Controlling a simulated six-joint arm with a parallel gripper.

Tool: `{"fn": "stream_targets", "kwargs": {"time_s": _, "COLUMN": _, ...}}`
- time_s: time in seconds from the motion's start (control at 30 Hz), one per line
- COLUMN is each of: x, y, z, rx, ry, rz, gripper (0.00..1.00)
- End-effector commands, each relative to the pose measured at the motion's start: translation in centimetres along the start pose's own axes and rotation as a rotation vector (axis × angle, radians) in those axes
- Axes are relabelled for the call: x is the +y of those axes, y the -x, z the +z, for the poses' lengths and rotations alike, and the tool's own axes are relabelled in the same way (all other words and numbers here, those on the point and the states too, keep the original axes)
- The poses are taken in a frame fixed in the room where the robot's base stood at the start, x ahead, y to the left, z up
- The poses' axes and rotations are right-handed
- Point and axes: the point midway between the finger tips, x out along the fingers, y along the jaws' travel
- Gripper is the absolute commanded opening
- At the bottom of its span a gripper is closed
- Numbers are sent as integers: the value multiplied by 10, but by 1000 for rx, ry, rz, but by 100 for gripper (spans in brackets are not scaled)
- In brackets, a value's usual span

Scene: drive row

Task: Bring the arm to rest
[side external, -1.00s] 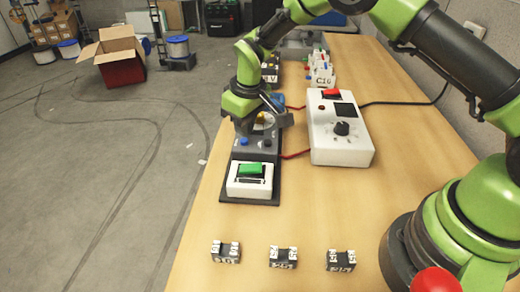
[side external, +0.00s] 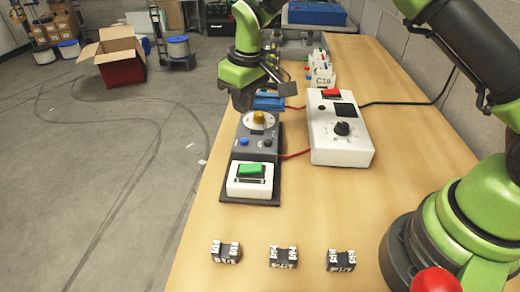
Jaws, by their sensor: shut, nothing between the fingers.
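My gripper (side external: 240,100) is in the side external view, above the far end of the dark panel on the left side of the table. It is shut and empty, and held up clear of the panel. The dark panel (side external: 262,158) carries a yellow lamp or knob (side external: 259,117), a blue button (side external: 244,142) and a white box with a green rocker switch (side external: 250,169). My arm rises up out of the top of the picture.
A white control box (side external: 340,145) with a black knob stands right of the panel, joined by red leads. Three small dark labelled blocks (side external: 284,257) lie in a row at the near edge. White labelled parts (side external: 320,72) and a blue case (side external: 317,13) stand farther back.

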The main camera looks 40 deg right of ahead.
Motion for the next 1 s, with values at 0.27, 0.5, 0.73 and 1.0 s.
{"fn": "stream_targets", "kwargs": {"time_s": 0.27, "x": 0, "y": 0, "z": 0, "rx": 0, "ry": 0, "rz": 0, "gripper": 0}}
{"fn": "stream_targets", "kwargs": {"time_s": 0.5, "x": 2, "y": 24, "z": 3, "rx": 28, "ry": -32, "rz": -4, "gripper": 0}}
{"fn": "stream_targets", "kwargs": {"time_s": 0.73, "x": 6, "y": 113, "z": 36, "rx": 134, "ry": -169, "rz": -28, "gripper": 0}}
{"fn": "stream_targets", "kwargs": {"time_s": 1.0, "x": 1, "y": 194, "z": 112, "rx": 275, "ry": -347, "rz": -72, "gripper": 0}}
